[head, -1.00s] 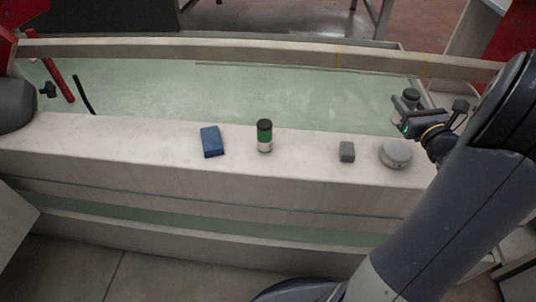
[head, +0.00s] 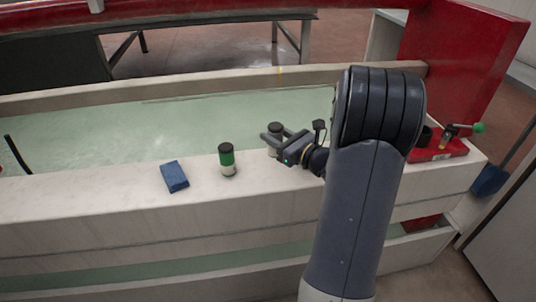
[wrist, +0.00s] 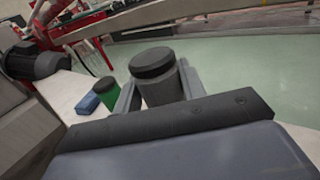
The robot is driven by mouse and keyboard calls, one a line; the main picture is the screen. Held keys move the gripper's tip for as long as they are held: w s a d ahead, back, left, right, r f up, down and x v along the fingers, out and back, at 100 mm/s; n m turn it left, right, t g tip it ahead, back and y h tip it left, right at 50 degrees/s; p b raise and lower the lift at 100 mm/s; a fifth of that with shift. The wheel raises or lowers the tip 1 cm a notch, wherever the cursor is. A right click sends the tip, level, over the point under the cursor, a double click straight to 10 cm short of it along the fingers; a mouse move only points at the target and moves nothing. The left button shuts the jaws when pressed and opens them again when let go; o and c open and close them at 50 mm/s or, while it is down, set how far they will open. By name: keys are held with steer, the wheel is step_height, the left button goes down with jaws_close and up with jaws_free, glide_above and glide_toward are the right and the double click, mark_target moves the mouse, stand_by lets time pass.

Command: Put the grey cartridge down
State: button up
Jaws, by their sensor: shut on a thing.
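My gripper (head: 275,140) is shut on the grey cartridge (head: 273,152), an upright cylinder with a dark lid. In the wrist view the cartridge (wrist: 160,88) stands between the two fingers. In the head view it is near the pale ledge (head: 120,205), at the ledge's tank side, just right of a green cartridge (head: 227,160) with a dark top and pale base. I cannot tell whether its base touches the ledge; the fingers partly hide it.
A blue box (head: 174,176) lies left of the green cartridge, and also shows in the wrist view (wrist: 87,104). Behind the ledge is a pale green tank floor (head: 120,125). A red tray (head: 435,152) with tools is at right. My arm hides part of the ledge.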

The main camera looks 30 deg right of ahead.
steer(key=shift+f+b, duration=0.65)
steer(key=shift+f, duration=1.8)
steer(key=shift+f, duration=0.15)
steer(key=o, duration=1)
steer(key=shift+c, duration=0.2)
steer(key=shift+r, duration=0.25)
steer(key=p+v, duration=0.2)
steer(key=v, duration=1)
